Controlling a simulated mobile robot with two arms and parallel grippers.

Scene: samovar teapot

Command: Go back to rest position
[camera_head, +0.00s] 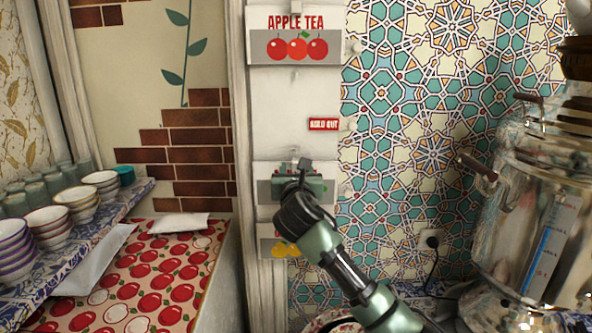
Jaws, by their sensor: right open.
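My right gripper (302,170) is at the end of the green arm that comes in from the bottom right. It is open and seen from behind, in front of a white wall panel with signs. I see nothing held in it, though the space between its fingers is mostly hidden. It covers much of one sign on the panel. I cannot tell whether it touches the panel. My left gripper is not in view.
An "APPLE TEA" sign (295,48) and a red "SOLD OUT" tag (323,125) are on the panel. A large metal samovar (500,250) stands at the right. Several stacked bowls (47,218) fill a patterned shelf at the left, above an apple-print surface (150,290).

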